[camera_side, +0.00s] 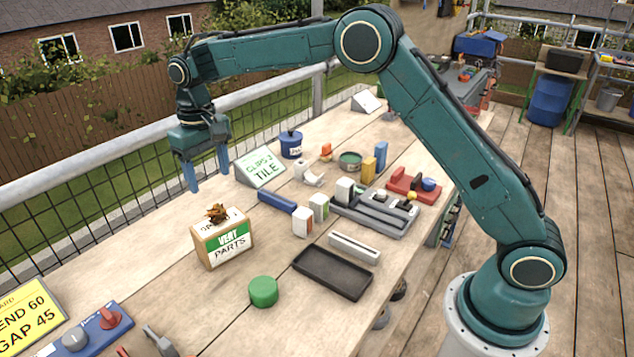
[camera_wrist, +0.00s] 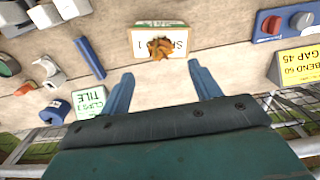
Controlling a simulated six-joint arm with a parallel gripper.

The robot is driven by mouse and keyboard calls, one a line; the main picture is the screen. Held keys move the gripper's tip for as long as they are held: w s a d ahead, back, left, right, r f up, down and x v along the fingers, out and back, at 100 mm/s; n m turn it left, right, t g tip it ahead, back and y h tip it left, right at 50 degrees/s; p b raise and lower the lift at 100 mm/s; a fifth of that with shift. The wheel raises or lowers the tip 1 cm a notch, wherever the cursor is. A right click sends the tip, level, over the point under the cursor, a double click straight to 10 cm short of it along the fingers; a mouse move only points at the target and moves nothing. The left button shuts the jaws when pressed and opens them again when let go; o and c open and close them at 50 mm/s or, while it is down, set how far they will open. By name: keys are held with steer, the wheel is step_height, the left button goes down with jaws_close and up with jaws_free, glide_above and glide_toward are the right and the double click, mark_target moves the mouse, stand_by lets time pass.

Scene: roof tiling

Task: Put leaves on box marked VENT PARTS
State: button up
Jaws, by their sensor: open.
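The VENT PARTS box (camera_side: 222,243) is a small cardboard box with a green and white label, upright on the wooden table. It also shows in the wrist view (camera_wrist: 143,48). A small clump of brown and orange leaves (camera_side: 217,213) rests on top of the box. The leaves show in the wrist view (camera_wrist: 161,47) against the white top label. My gripper (camera_side: 207,183) is open and empty, with blue fingers pointing down. It hangs above the table, behind the box and higher than it. In the wrist view my fingers (camera_wrist: 159,88) are spread, with the leaves ahead of the gap.
A green round lid (camera_side: 263,291) and a black tray (camera_side: 332,272) lie near the box. A blue bar (camera_side: 277,201), a CLIPS TILE sign (camera_side: 261,168) and a blue pot (camera_side: 291,145) stand behind. A yellow sign (camera_side: 28,318) is front left. Bare wood lies left of the box.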

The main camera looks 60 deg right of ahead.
steer(key=shift+r, duration=1.15)
steer(key=s+d+r+t, duration=0.1)
steer(key=s+d+r, duration=0.3)
steer(key=s+r, duration=0.3)
steer(key=s+d+r+t, duration=0.25)
steer(key=s+r, duration=0.25)
steer(key=s, duration=0.5)
steer(key=s+d+f+t, duration=0.1)
steer(key=s+d+f, duration=0.1)
steer(key=s, duration=0.8)
steer(key=s+d+f+t, duration=0.1)
steer(key=s+d+f, duration=0.1)
steer(key=s, duration=0.9)
steer(key=shift+d+f, duration=0.25)
steer(key=shift+f, duration=0.15)
